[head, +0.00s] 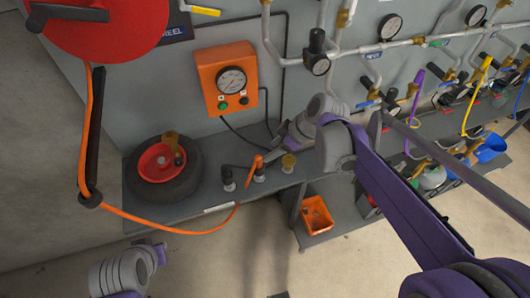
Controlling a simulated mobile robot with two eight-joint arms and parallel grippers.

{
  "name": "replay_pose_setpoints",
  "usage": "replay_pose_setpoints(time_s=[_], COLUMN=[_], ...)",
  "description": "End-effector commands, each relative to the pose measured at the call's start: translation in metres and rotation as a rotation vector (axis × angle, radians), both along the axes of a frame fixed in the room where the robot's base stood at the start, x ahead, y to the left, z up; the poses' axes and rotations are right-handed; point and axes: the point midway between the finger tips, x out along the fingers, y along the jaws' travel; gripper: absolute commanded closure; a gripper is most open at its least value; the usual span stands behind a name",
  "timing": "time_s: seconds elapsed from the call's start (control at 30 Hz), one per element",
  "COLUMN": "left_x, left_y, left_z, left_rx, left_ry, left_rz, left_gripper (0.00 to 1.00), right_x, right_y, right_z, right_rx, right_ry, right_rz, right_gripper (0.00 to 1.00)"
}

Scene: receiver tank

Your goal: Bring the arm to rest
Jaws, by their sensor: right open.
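My right arm, purple and grey, comes in from the lower right and reaches over the bench (215,200). Its gripper (276,148) is small and partly hidden by the wrist; it is open, near the back of the bench. Close to it stand an orange-handled fitting (256,167) and a brass fitting (289,161). I see nothing held, and cannot tell whether the fingers touch anything. Part of my left arm shows at the lower left, but its gripper is not in view.
A tyre with a red hub (160,164) lies on the bench's left. An orange gauge box (226,80) and red hose reel (100,22) are on the wall. An orange hose (165,228) loops in front. Pipes and valves fill the right; an orange bin (317,214) sits below.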

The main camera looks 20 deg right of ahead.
Motion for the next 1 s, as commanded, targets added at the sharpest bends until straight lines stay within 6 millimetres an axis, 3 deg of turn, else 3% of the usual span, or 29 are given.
replay_pose_setpoints(time_s=[0.23,0.77,0.87,1.0], left_x=[0.001,0.001,0.001,0.001], left_y=[0.0,0.0,0.0,0.0], left_z=[0.004,0.004,0.004,0.004], left_rx=[0.0,0.0,0.0,0.0], left_ry=[-0.003,-0.003,-0.003,-0.003], left_rz=[0.0,0.0,0.0,0.0], left_gripper=[1.0,1.0,1.0,1.0], right_x=[-0.011,-0.013,-0.025,-0.065], right_y=[-0.012,-0.012,-0.009,-0.002], right_z=[0.026,0.028,0.025,0.011], right_rx=[0.002,0.0,-0.009,-0.039], right_ry=[0.0,0.002,0.023,0.081], right_rz=[0.0,-0.003,-0.048,-0.233], right_gripper=[0.36,0.36,0.36,0.36])
